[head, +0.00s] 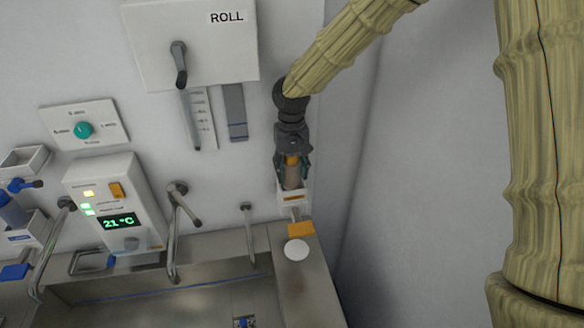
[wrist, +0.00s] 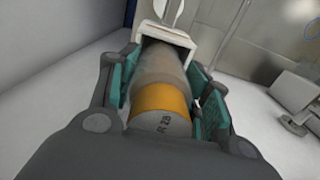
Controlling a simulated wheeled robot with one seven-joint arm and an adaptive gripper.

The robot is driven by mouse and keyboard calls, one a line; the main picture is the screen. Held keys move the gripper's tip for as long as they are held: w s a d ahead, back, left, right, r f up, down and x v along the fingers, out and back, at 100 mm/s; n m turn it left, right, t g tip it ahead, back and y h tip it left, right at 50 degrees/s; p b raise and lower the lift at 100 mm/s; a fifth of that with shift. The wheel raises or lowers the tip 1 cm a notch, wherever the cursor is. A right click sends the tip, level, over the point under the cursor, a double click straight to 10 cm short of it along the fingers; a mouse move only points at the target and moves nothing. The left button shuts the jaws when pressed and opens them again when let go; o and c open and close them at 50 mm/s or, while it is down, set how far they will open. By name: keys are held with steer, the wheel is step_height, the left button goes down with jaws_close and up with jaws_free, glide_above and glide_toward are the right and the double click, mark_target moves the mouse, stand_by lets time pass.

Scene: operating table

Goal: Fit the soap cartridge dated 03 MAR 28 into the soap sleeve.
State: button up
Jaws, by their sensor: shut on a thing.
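My gripper (head: 291,172) is shut on a soap cartridge (head: 292,178), a brownish translucent cylinder with an orange band and a grey end cap. In the wrist view the teal finger pads of my gripper (wrist: 165,92) lie on both sides of the cartridge (wrist: 160,98). Dark print on its cap seems to end in "28"; the rest is unclear. The white soap sleeve (head: 294,197) with an orange label is on the wall directly below my gripper. In the wrist view the cartridge's far end meets the sleeve's white rim (wrist: 166,40); how deep it sits is hidden.
An orange piece (head: 301,229) and a white disc (head: 296,249) are below the sleeve on the steel sink's edge (head: 312,290). Taps (head: 248,230) stand to the left. A control box (head: 115,205) and a roll dispenser (head: 190,45) hang on the wall. A side wall is close on the right.

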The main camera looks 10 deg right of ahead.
steer(key=o, duration=1.2)
steer(key=shift+w+f, duration=0.1)
